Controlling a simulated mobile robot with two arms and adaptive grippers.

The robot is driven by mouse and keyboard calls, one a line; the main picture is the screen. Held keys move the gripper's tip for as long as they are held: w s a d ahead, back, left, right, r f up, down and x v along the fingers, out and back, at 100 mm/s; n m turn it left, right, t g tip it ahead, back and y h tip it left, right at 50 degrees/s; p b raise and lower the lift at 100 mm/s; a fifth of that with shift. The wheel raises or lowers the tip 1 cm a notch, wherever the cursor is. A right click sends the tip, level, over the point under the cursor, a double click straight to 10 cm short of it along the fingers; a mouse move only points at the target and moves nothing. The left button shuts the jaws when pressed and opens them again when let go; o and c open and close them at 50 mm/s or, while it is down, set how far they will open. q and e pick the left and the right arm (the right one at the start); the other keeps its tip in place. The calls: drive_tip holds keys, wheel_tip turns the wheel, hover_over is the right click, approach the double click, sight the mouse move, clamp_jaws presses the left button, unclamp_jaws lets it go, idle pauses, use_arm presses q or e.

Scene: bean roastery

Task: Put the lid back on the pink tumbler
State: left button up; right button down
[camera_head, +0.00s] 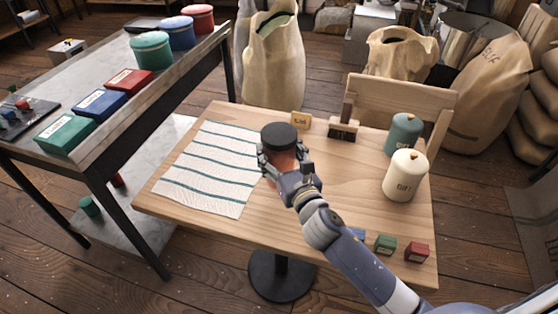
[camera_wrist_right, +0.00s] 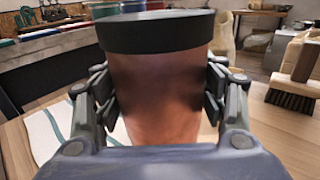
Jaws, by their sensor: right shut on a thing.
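The pink tumbler (camera_head: 282,157) is over the wooden table, beside the right edge of the striped cloth. In the wrist view the tumbler (camera_wrist_right: 158,95) looks reddish-brown and upright. A black lid (camera_head: 279,136) sits across its top; in the wrist view the lid (camera_wrist_right: 156,33) looks level, with no visible gap below it. My right gripper (camera_head: 285,165) is shut around the tumbler's body, with finger pads on both sides below the lid. The tumbler's base is hidden, so I cannot tell whether it touches the table. My left gripper is not in view.
The striped cloth (camera_head: 212,168) covers the table's left part. A small sign (camera_head: 301,121) and a brush (camera_head: 344,128) stand behind the tumbler. A teal canister (camera_head: 404,135) and a cream canister (camera_head: 406,176) stand right. Small boxes (camera_head: 385,245) line the front edge.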

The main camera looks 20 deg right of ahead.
wheel_tip(320, 180, down, 3)
drive_tip(key=shift+f+b, duration=0.1)
drive_tip(key=shift+b, duration=0.5)
drive_tip(key=shift+f, duration=0.1)
drive_tip(key=shift+c, duration=1.8)
unclamp_jaws()
drive_tip(key=shift+f, duration=0.2)
drive_tip(key=shift+r, duration=0.2)
